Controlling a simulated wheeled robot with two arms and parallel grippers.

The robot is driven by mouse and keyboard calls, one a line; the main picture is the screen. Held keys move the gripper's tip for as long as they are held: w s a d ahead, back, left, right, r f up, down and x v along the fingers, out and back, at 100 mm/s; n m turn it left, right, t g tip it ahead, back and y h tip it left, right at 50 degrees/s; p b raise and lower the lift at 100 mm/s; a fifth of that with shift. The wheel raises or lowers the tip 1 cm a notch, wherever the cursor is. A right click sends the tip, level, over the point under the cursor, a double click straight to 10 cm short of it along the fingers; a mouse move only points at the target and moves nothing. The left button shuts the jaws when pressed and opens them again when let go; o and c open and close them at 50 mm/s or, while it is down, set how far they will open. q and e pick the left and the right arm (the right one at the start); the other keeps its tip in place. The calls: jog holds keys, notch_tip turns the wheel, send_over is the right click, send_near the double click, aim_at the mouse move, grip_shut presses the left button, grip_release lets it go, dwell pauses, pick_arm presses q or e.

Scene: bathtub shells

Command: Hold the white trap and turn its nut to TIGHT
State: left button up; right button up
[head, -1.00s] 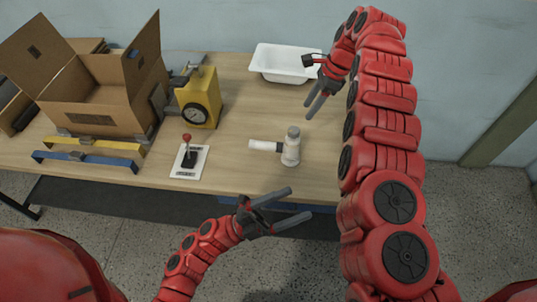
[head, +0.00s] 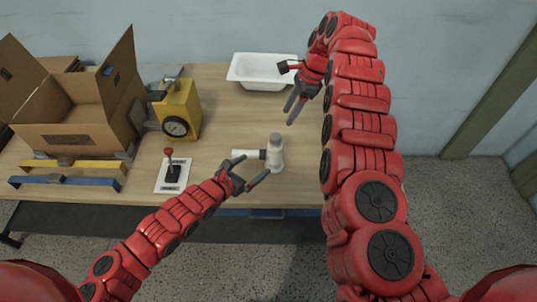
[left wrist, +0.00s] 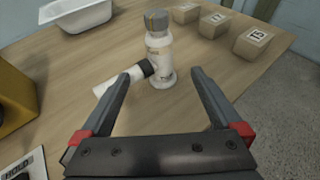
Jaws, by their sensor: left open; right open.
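The white trap (head: 275,157) stands upright on the wooden table, with a grey cap on top and a white side pipe (left wrist: 112,84) pointing left. A dark ring, perhaps the nut (left wrist: 147,68), sits where the pipe meets the body. My left gripper (head: 254,167) is open and empty at the near side of the trap. In the left wrist view the trap body (left wrist: 159,62) stands ahead, between the spread fingertips; I see no contact. My right gripper (head: 289,117) is open and empty, behind the trap and slightly right, pointing down. I cannot read any TIGHT mark.
A white bathtub shell (head: 264,71) lies at the back. A yellow device with a dial (head: 177,112), a red-knobbed lever plate (head: 173,175) and an open cardboard box (head: 75,110) stand left. Small labelled boxes (left wrist: 252,42) line the right side. Table around the trap is clear.

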aim_at(280, 148)
pick_arm(q)
jog(key=x, duration=1.3)
jog(key=shift+w+d+f, duration=0.15)
jog(key=shift+w+d, duration=0.05)
jog(key=shift+w, duration=0.15)
jog(key=shift+w+f, duration=0.25)
jog(key=shift+w, duration=0.05)
jog(key=shift+w+d+f, duration=0.25)
jog(key=shift+w+d, duration=0.15)
jog(key=shift+d, duration=0.05)
jog(key=shift+w+d+f, duration=0.1)
jog(key=shift+d, duration=0.15)
